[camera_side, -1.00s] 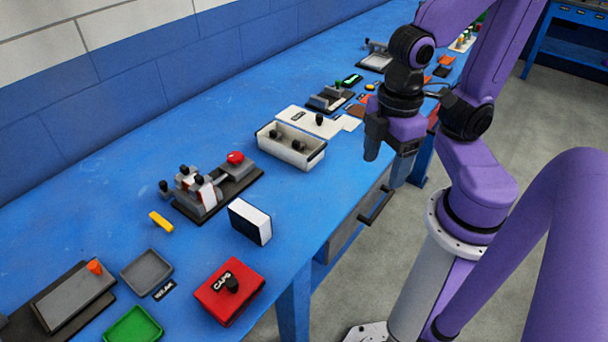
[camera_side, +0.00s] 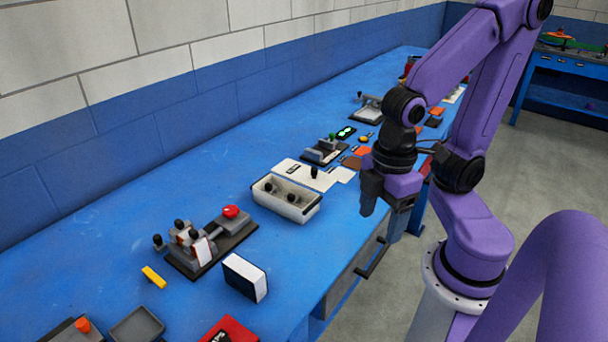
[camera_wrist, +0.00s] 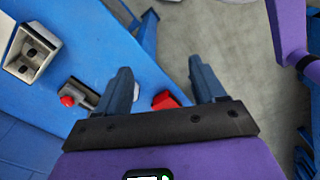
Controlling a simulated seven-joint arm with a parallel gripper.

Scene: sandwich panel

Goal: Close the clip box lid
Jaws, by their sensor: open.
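The clip box (camera_side: 270,204) is an off-white open-topped box on the blue bench, with dark knobs inside it. Its likely lid (camera_side: 293,169), a flat white panel with a black knob (camera_side: 314,172), lies open behind the box. The box also shows at the upper left of the wrist view (camera_wrist: 14,66). My gripper (camera_side: 382,222) is open and empty, pointing down to the right of the box, beyond the bench's front edge. Its two fingers are spread wide in the wrist view (camera_wrist: 160,66), with nothing between them close by.
A grey fixture with a red button (camera_side: 231,211) stands left of the box. A white and black block (camera_side: 245,277) stands near the front edge. A drawer handle (camera_side: 371,258) juts from the bench front. Small parts (camera_side: 357,152) lie behind the lid.

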